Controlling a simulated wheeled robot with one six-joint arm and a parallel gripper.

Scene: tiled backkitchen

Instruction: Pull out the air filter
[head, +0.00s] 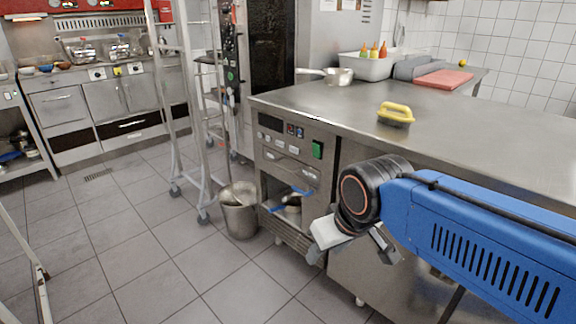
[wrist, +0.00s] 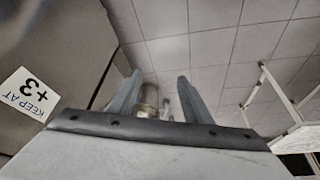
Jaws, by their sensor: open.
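The steel counter unit (head: 335,130) has a control panel at its left end, with an open bay below it. A slatted grille strip (head: 290,238) runs along the bottom of that bay. I cannot tell whether this strip is the air filter, and no part is clearly marked as one. My gripper (head: 357,243) is in front of the counter, right of the bay, and partly covers the front there. In the wrist view its two fingers (wrist: 160,98) are apart, with nothing held between them. The grille is not clearly visible in the wrist view.
A grey bucket (head: 239,210) stands on the floor left of the bay. A wheeled metal rack (head: 190,110) stands behind it.

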